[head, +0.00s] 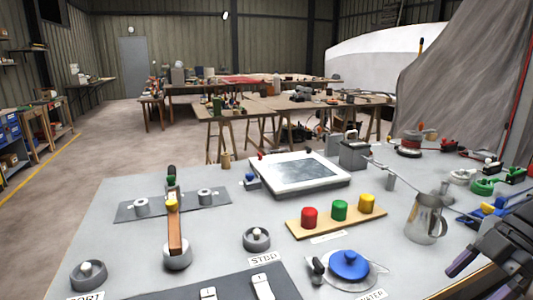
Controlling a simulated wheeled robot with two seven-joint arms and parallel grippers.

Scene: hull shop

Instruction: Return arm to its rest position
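My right gripper (484,262) shows at the lower right corner, dark grey with purple parts, and is cut off by the picture edge. It is over the right front edge of the grey table (120,240), near a steel pitcher (425,220). I see nothing clearly held in it, and whether its fingers are apart cannot be made out. My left arm and gripper are not in view.
The table carries an upright wooden-handled lever (174,230), a framed screen (300,173), red (309,218), green and yellow knobs on a board, and a blue-knobbed valve (349,265). Cables and clamps crowd the right side. Workbenches (270,105) stand behind.

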